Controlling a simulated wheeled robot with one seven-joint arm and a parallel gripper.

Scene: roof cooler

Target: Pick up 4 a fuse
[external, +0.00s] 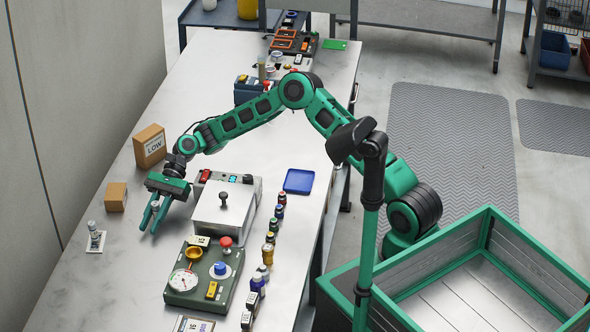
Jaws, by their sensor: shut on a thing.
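My gripper (155,215) points down over the left part of the bench, left of the grey metal box with a black knob. Its green fingers are shut on a small pale thing, the fuse (155,205), which is mostly hidden between them. The view is too coarse to read any marking on it. A small grey and white cylinder (92,228) stands on a white plate (96,247) to the left of my gripper, apart from it.
Cardboard boxes (150,146) (115,197) stand behind and left of my gripper. The grey metal box (225,208) and a green gauge panel (186,298) lie to the right and front. A blue tray (299,181) and several small bottles line the right edge. The front left bench is clear.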

